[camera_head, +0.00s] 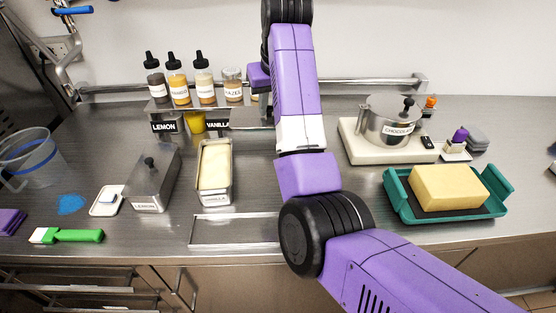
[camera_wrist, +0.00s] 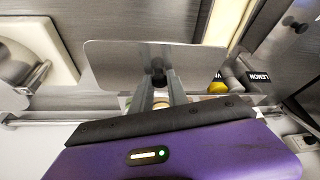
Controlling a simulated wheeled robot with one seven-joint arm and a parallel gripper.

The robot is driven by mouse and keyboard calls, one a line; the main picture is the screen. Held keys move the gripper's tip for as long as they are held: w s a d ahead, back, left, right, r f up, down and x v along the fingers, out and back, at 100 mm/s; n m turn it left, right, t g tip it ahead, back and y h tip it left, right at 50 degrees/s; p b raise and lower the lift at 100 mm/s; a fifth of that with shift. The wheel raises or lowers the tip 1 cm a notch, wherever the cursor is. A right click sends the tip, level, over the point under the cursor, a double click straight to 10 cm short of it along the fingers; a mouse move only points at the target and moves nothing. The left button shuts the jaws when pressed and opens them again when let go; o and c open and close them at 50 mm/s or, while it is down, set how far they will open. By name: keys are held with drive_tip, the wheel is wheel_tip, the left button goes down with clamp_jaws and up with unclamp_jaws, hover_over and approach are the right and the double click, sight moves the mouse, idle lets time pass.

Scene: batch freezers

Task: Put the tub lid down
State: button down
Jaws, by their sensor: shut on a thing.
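In the wrist view my gripper (camera_wrist: 160,84) is shut on the black knob of a flat rectangular metal tub lid (camera_wrist: 115,62). The lid appears to be held above the steel counter, between the open tub and the scale. The open metal tub (camera_head: 203,190) holds pale cream and stands left of my arm. Its edge also shows in the wrist view (camera_wrist: 238,24). A rectangular outlined frame (camera_head: 215,244) lies at the counter's front, partly behind my arm.
A lidded lemon tub (camera_head: 146,190) stands left of the open tub. Bottles (camera_head: 178,84) stand on a rear shelf. A scale (camera_head: 357,147) bears a chocolate pot (camera_head: 372,121). A teal tray (camera_head: 401,204) with a yellow block is at right. A green-handled tool (camera_head: 80,236) lies front left.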

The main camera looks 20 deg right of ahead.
wheel_tip(320, 180, down, 17)
drive_tip(key=shift+r+p, duration=0.1)
drive_tip(key=shift+p, duration=0.6)
drive_tip(key=shift+f, duration=0.2)
drive_tip(key=c, duration=1.3)
unclamp_jaws()
drive_tip(key=shift+r, duration=0.1)
drive_tip(key=shift+r, duration=0.3)
drive_tip(key=v, duration=1.1)
drive_tip(key=shift+s+r+b, duration=0.25)
drive_tip(key=shift+b, duration=0.05)
